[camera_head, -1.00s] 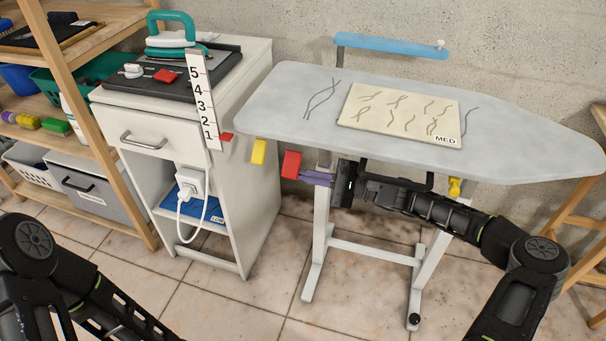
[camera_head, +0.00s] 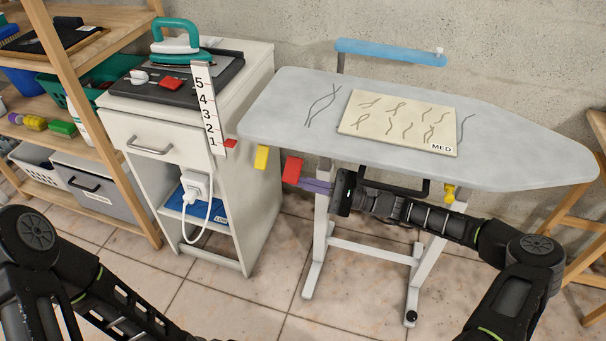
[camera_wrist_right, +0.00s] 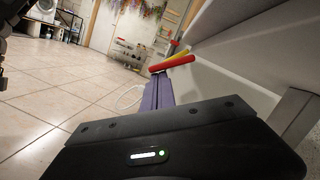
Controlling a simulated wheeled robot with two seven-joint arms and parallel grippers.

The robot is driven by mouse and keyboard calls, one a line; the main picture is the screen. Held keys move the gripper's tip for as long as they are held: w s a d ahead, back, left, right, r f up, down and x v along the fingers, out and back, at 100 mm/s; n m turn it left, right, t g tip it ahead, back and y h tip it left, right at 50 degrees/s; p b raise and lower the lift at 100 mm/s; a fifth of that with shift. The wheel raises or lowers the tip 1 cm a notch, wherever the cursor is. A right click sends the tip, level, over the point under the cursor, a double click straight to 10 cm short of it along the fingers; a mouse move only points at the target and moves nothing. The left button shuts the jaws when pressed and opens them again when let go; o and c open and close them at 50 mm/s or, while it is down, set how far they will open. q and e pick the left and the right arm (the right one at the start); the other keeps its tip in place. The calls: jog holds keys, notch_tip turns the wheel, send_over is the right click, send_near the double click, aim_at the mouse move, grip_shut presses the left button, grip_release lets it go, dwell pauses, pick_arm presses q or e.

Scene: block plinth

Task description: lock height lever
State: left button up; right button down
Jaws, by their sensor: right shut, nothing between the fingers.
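The ironing board (camera_head: 275,120) stands on white legs. A red lever (camera_head: 292,170) hangs below its left end, with a yellow lever (camera_head: 261,157) farther left. My right gripper (camera_head: 305,186) has purple fingers, shut and empty, under the board just right of the red lever's lower end. In the right wrist view the fingers (camera_wrist_right: 158,92) point at the red lever (camera_wrist_right: 172,64), with the yellow lever (camera_wrist_right: 180,53) behind it. I cannot tell whether fingers and red lever touch. My left arm is at lower left; its gripper is out of view.
A white cabinet (camera_head: 255,190) with a numbered scale (camera_head: 208,105) stands left of the board; a red marker (camera_head: 231,143) is near 1. An iron (camera_head: 176,42) rests on top. A yellow knob (camera_head: 450,192) is under the board at right. The floor in front is clear.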

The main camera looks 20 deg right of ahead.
jog(key=m+t+p, duration=0.1)
jog(key=m+p, duration=0.1)
jog(key=s+r+m+p, duration=0.1)
jog(key=m+p, duration=0.1)
jog(key=a+r+m+t+p, duration=0.1)
jog(key=m+p, duration=0.1)
jog(key=m, duration=0.1)
jog(key=shift+s+a+t+h, duration=0.1)
jog(key=shift+s+t+h, duration=0.2)
jog(key=shift+s, duration=0.1)
jog(key=s+d+f+b, duration=0.2)
jog(key=s+d+f, duration=0.2)
jog(key=d+f, duration=0.2)
jog(key=shift+s+d, duration=0.4)
jog(key=shift+d, duration=0.85)
jog(key=shift+f, duration=0.15)
